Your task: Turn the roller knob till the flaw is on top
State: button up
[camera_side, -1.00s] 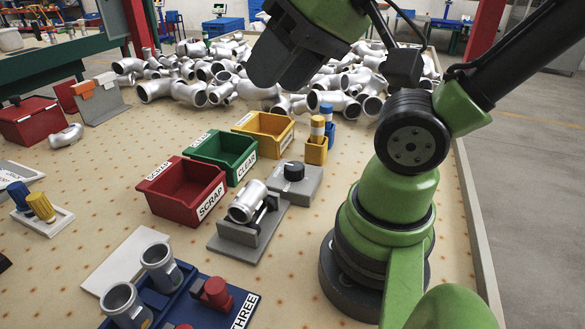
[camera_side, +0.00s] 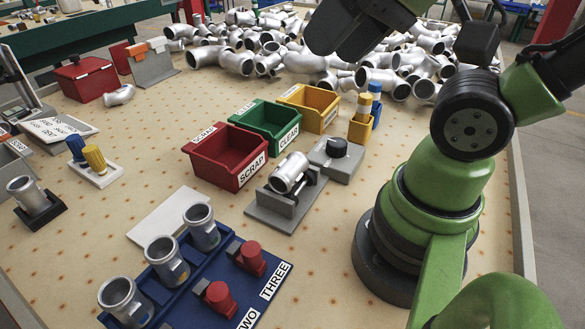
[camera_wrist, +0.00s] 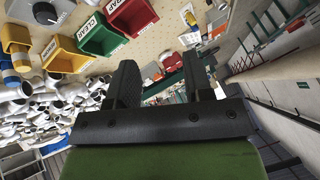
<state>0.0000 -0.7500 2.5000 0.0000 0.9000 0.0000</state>
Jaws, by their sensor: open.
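The black roller knob (camera_side: 336,147) stands on a grey block at the end of the roller stand (camera_side: 268,212). It also shows at the top left of the wrist view (camera_wrist: 45,12). A silver pipe casting (camera_side: 289,172) lies tilted on the rollers. I cannot make out a flaw on its visible side. My gripper (camera_wrist: 160,80) is open and empty, its two dark fingers apart. In the side view its dark body is at the top, well above the table and apart from the knob and casting; the fingertips cannot be made out there.
Red SCRAP (camera_side: 226,165), green CLEAR (camera_side: 268,130) and yellow (camera_side: 309,112) bins stand in a row beside the roller stand. A blue rack (camera_side: 195,285) holds several castings and red parts in front. A casting pile (camera_side: 300,60) lies behind. A white plate (camera_side: 160,215) lies left.

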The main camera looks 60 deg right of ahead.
jog(key=o, duration=0.3)
jog(key=shift+w+d, duration=0.1)
jog(key=shift+w, duration=0.05)
jog(key=shift+o, duration=0.7)
jog(key=w+d+f+g+h, duration=0.1)
jog(key=w+d+f, duration=0.1)
jog(key=w+d, duration=0.2)
jog(key=shift+f+m+g+h, duration=0.15)
jog(key=shift+m+g+h, duration=0.15)
jog(key=shift+g, duration=0.1)
jog(key=g, duration=0.5)
send_near(337, 142)
jog(key=shift+w+a, duration=0.2)
notch_tip(337, 142, down, 10)
jog(key=shift+f, duration=0.1)
jog(key=c, duration=0.9)
